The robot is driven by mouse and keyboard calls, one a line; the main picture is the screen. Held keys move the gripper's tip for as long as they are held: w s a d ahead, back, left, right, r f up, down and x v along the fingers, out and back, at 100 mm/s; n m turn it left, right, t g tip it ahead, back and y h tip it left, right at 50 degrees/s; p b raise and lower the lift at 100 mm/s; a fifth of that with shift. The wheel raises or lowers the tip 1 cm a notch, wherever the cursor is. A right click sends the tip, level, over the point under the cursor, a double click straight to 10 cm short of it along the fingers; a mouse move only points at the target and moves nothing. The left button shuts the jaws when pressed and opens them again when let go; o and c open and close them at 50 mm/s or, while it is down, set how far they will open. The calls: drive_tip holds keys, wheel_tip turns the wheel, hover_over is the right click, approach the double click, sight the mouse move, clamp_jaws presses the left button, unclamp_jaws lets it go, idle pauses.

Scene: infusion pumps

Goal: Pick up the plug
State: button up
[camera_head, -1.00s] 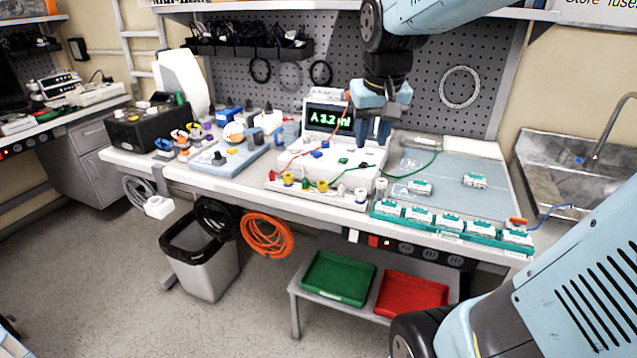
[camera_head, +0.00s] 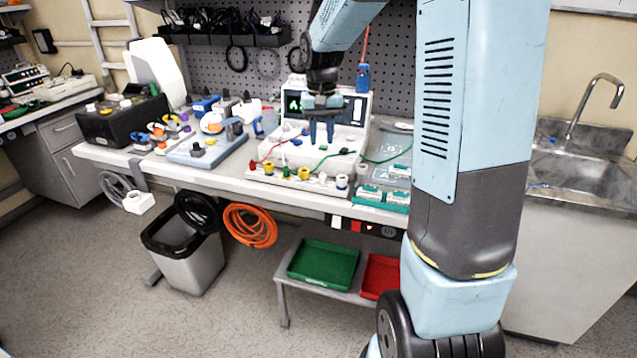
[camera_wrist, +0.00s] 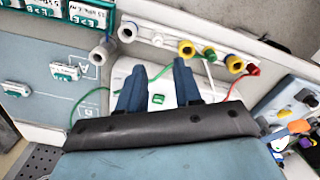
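Which item is the plug is not clear. A small green plug-like piece (camera_wrist: 158,99) shows on the white instrument between my fingers in the wrist view. Red and green leads run from the instrument (camera_head: 352,110) to a strip of round sockets (camera_head: 302,173) in yellow, white and other colors. A white block (camera_head: 139,203) also hangs on a grey cable below the bench's left part. My gripper (camera_head: 321,143) points down in front of the instrument's screen. Its fingers are apart with nothing held between them; they also show in the wrist view (camera_wrist: 159,65).
A black box (camera_head: 125,122) and a light blue board (camera_head: 207,148) with knobs stand left on the bench. Teal-and-white modules (camera_head: 383,197) lie right of the sockets. My arm hides much of the bench's right side. A sink (camera_head: 590,178) is at far right.

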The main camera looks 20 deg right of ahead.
hover_over(322, 175)
wheel_tip(322, 175, down, 7)
drive_tip(key=shift+s+a+f, duration=0.1)
drive_tip(key=shift+s, duration=0.05)
drive_tip(key=shift+w+d+f, duration=0.1)
drive_tip(key=shift+f, duration=1.25)
drive_tip(key=shift+w+d+f, duration=0.1)
drive_tip(key=shift+f, duration=1.25)
drive_tip(key=shift+c, duration=0.2)
clamp_jaws()
